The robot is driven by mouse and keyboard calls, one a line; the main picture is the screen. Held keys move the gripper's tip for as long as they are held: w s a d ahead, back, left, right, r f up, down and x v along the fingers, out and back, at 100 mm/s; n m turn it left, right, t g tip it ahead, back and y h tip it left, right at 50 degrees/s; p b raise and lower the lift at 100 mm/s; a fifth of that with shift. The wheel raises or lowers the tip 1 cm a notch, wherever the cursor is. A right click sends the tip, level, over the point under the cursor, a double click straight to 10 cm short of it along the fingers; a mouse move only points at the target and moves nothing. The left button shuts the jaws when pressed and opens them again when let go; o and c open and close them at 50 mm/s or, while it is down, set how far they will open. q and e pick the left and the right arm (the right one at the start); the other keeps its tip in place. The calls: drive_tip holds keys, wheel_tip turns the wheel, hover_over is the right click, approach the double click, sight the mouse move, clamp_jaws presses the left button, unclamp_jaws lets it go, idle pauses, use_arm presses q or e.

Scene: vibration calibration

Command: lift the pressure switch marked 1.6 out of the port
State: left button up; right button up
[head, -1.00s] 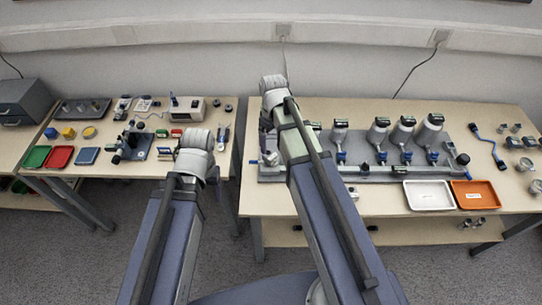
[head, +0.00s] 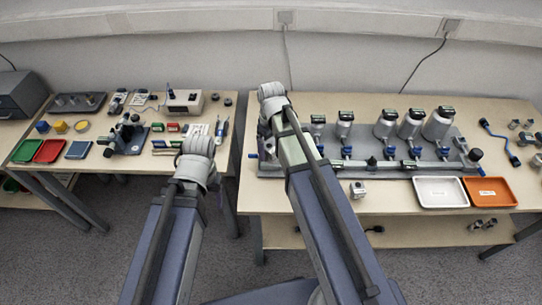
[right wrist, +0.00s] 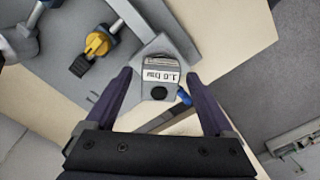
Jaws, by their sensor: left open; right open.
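In the right wrist view a grey pressure switch (right wrist: 160,73) has a white label that seems to read 1.6 bar and a dark round spot on its near side. It sits at the end of the grey plate. My right gripper (right wrist: 157,77) is open, with its dark fingers on either side of the switch and a gap showing on each side. I cannot tell how far down the fingers reach, and the port under the switch is hidden. In the head view my right arm covers this spot. My left arm's wrist (head: 197,152) shows there, but its jaws are hidden.
A yellow-handled valve (right wrist: 97,44) is close to the left finger. On the grey plate (head: 385,170) stand several capped grey vessels, such as the largest (head: 438,124). A white tray (head: 440,192) and an orange tray (head: 490,191) are at the right. A small metal block (head: 358,189) is near the front edge.

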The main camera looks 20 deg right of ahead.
drive_tip(key=shift+c, duration=0.3)
clamp_jaws()
idle(0.5)
